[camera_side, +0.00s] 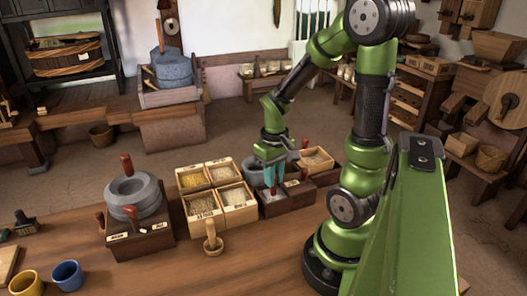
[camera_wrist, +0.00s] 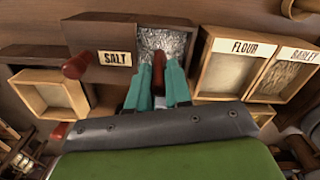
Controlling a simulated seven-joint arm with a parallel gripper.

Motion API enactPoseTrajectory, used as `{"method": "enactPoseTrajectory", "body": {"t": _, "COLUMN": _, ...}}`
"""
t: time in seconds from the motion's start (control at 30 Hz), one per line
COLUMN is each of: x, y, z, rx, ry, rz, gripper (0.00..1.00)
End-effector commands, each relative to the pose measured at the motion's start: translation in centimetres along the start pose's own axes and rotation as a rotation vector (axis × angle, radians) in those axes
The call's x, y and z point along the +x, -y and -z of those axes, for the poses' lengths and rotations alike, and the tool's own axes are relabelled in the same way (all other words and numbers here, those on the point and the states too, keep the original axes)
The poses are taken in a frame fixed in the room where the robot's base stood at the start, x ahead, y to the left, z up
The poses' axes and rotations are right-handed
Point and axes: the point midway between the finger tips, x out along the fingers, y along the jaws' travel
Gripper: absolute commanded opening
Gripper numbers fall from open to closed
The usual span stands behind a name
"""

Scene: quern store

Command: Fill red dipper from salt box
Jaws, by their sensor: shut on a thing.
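The dark wooden salt box (camera_side: 296,200) stands on the table just below my gripper in the side view. In the wrist view the salt box, with its SALT label (camera_wrist: 115,58), has an open compartment of whitish grainy salt (camera_wrist: 168,40). My gripper (camera_side: 271,185) points down over this compartment, its teal fingers shut on the upright red handle of the red dipper (camera_wrist: 159,68). The fingers also show in the wrist view (camera_wrist: 158,88). The dipper's bowl is hidden, so I cannot tell how much it holds.
Labelled wooden bins, including the flour bin (camera_wrist: 248,70) and barley bin (camera_wrist: 285,75), stand beside the salt box. Another red knob (camera_wrist: 76,65) sticks up at the salt box's other end. A wooden pestle-like tool (camera_side: 212,240) and a stone quern (camera_side: 134,192) stand to the left.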

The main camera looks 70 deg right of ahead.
Motion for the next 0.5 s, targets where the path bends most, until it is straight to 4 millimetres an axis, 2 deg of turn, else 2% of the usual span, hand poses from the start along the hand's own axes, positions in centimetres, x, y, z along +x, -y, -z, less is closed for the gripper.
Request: {"method": "enactPoseTrajectory", "body": {"t": 0.5, "x": -3.7, "y": 0.0, "z": 0.0, "rx": 0.001, "ry": -0.003, "rz": 0.0, "gripper": 0.0}}
